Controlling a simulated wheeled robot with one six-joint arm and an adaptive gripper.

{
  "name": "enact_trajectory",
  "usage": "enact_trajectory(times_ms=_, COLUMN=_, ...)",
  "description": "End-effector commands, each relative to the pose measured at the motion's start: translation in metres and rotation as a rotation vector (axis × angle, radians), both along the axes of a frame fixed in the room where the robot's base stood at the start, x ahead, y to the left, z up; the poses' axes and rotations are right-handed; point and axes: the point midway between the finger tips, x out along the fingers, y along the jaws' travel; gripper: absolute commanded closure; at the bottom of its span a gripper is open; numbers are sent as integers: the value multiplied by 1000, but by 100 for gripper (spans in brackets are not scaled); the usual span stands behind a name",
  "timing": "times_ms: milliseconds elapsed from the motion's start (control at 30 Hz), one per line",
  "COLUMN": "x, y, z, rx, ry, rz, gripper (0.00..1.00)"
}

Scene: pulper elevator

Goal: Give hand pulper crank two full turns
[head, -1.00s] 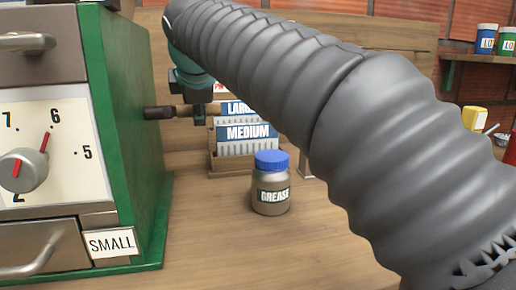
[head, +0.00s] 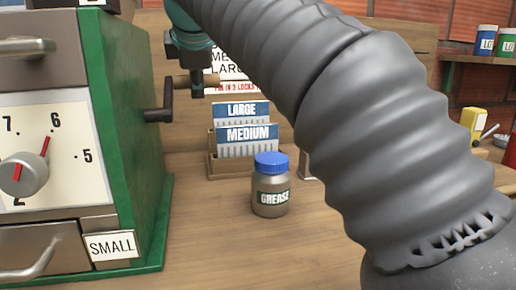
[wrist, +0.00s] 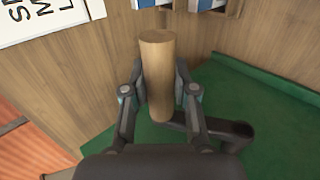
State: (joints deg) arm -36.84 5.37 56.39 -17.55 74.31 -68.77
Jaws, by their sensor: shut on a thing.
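The green pulper (head: 125,150) stands at the left of the head view, with a dial (head: 24,172) on its pale front. Its dark crank (head: 168,98) sticks out from the right side, with the crank arm pointing up from the shaft. The wooden crank handle (head: 212,79) sits at the top of that arm. My gripper (head: 197,86) is shut on the handle. In the wrist view the handle (wrist: 156,60) stands between the two fingers, and the dark crank arm (wrist: 225,130) shows at the right below it.
A grease jar (head: 271,185) with a blue lid stands on the wooden bench in front of a holder with LARGE and MEDIUM plates (head: 245,134). A SMALL label (head: 110,246) is on the pulper's lower front. Pots (head: 487,40) sit on a shelf at right.

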Motion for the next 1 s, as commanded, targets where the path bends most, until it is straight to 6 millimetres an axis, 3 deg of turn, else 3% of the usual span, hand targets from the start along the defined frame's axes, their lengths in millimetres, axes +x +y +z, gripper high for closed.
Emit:
enact_trajectory(times_ms=467, x=-5, y=-2, z=9, rx=0, ry=-1, rz=-1, gripper=100)
enact_trajectory(times_ms=800, x=-28, y=-8, z=30, rx=0, ry=1, rz=-1, gripper=100)
enact_trajectory(times_ms=1000, x=-31, y=-9, z=32, rx=0, ry=2, rz=-2, gripper=100)
